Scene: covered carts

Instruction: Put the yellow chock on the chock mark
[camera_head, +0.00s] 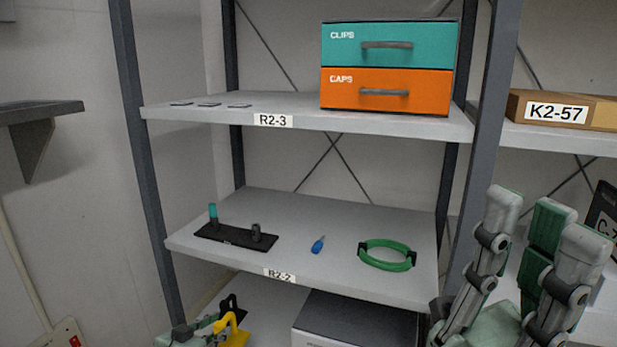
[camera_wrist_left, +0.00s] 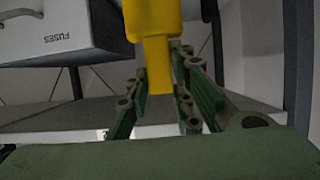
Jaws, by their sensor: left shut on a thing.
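The yellow chock (camera_head: 234,334) shows low in the head view, partly cut off by the bottom edge. It also fills the upper middle of the left wrist view (camera_wrist_left: 155,45). My left gripper (camera_head: 212,333) is shut on it, with its fingers on either side in the left wrist view (camera_wrist_left: 165,100). The chock is held in front of the lowest shelf level. My right gripper (camera_head: 540,235) is at the right, fingers upward, open and empty, away from the chock. I cannot make out a chock mark in either view.
A grey box (camera_head: 355,325), labelled FUSES in the left wrist view (camera_wrist_left: 50,35), stands below. A dark rack post (camera_head: 145,170) rises at left.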

